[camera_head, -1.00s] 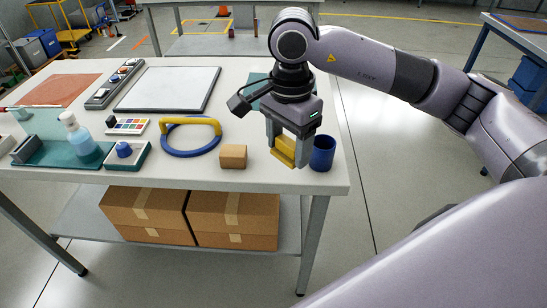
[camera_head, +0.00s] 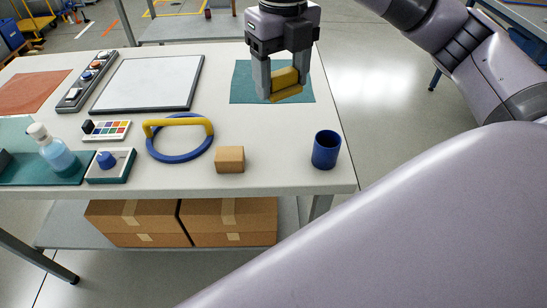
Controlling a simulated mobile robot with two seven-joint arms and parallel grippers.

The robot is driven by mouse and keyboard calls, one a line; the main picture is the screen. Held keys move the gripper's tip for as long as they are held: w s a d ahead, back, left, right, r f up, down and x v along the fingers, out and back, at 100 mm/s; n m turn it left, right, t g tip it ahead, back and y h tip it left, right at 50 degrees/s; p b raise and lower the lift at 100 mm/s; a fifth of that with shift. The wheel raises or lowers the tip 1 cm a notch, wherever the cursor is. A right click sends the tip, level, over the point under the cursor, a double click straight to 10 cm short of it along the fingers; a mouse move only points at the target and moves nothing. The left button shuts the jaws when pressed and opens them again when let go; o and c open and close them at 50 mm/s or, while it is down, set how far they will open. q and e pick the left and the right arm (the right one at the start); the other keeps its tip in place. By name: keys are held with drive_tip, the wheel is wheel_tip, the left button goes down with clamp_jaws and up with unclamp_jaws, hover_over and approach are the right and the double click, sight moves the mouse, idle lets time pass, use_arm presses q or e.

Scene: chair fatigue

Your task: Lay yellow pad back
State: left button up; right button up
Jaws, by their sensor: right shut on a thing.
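The yellow pad (camera_head: 286,83) is a small thick block between the fingers of my right gripper (camera_head: 283,88). The gripper points down and is shut on the pad, at the front part of the teal mat (camera_head: 299,92) on the table's right side. The fingers and the pad hide part of the mat. I cannot tell whether the pad touches the mat or hangs just above it. My left gripper is not in view.
A blue cup (camera_head: 326,150) stands near the table's front right corner. A wooden block (camera_head: 229,159) and a blue ring with a yellow handle (camera_head: 178,140) stand left of it. A framed white board (camera_head: 149,82) lies farther back. The table between mat and cup is clear.

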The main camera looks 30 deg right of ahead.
drive_tip(key=shift+w+r+m, duration=0.2)
drive_tip(key=shift+m, duration=0.5)
drive_tip(key=shift+f, duration=0.35)
hover_over(279, 166)
wheel_tip(279, 166, down, 14)
drive_tip(key=shift+f+b, duration=0.1)
drive_tip(key=shift+b, duration=0.25)
wheel_tip(279, 166, down, 5)
drive_tip(key=shift+f, duration=0.2)
drive_tip(key=o, duration=1)
drive_tip(key=shift+r, duration=0.1)
